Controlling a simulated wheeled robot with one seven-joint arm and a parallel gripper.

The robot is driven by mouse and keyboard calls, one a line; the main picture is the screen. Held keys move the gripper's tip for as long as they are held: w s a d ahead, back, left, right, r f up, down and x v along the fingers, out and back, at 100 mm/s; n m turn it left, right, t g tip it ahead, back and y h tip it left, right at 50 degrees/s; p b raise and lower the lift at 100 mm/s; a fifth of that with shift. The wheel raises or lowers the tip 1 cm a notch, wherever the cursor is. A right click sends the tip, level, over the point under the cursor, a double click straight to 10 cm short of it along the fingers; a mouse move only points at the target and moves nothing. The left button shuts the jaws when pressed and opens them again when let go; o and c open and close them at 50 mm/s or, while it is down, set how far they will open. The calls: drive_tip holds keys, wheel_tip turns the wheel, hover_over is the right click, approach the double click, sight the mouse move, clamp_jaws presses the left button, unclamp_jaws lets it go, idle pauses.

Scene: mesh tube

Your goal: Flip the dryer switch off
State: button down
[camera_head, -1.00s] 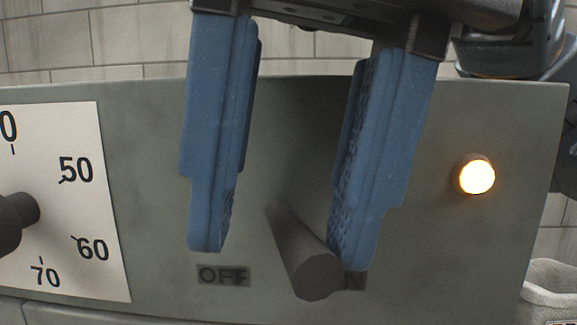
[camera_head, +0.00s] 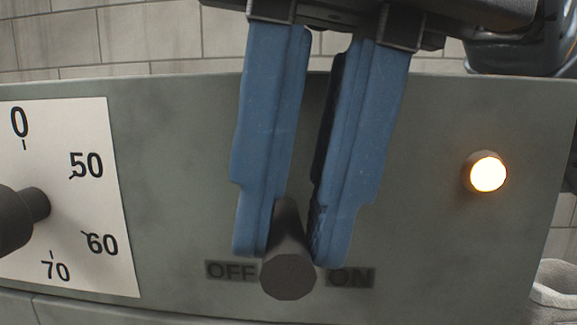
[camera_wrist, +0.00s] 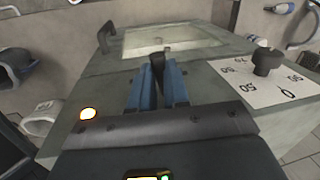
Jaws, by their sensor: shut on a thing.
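The dryer switch (camera_head: 288,272) is a dark grey lever sticking out of the grey panel, between the OFF label (camera_head: 230,270) and the ON label (camera_head: 351,278). My gripper (camera_head: 290,256) has its two blue fingers on either side of the lever and is shut on it. In the head view the lever's end lies roughly midway between the labels. The wrist view also shows the switch (camera_wrist: 157,66) between the fingertips. The round indicator light (camera_head: 487,173) to the right glows yellow-white.
A dial knob (camera_head: 22,215) on a white numbered plate (camera_head: 112,225) sits on the panel to the left. The wrist view shows a handle (camera_wrist: 106,37) beside a pale recessed area. A pale container (camera_head: 556,292) stands at lower right.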

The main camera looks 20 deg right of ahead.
sight(278, 234)
drive_tip(key=shift+b, duration=0.3)
drive_tip(key=m+b, duration=0.1)
drive_tip(key=a+m+b, duration=0.1)
drive_tip(key=m, duration=0.1)
drive_tip(key=shift+w+f+t, duration=0.1)
drive_tip(key=shift+w+t, duration=0.05)
drive_tip(key=shift+t, duration=0.15)
drive_tip(key=shift+w+a+m+h+b, duration=0.1)
drive_tip(key=shift+a+m+h+b, duration=0.1)
drive_tip(key=shift+m+b, duration=0.35)
drive_tip(key=shift+w+a+m+h+b, duration=0.15)
drive_tip(key=shift+m+b, duration=0.1)
drive_tip(key=shift+m, duration=0.6)
drive_tip(key=c, duration=1.1)
unclamp_jaws()
drive_tip(key=shift+r, duration=0.25)
drive_tip(key=r, duration=0.5)
drive_tip(key=s+d+r, duration=0.1)
drive_tip(key=r, duration=0.1)
drive_tip(key=shift+r, duration=0.25)
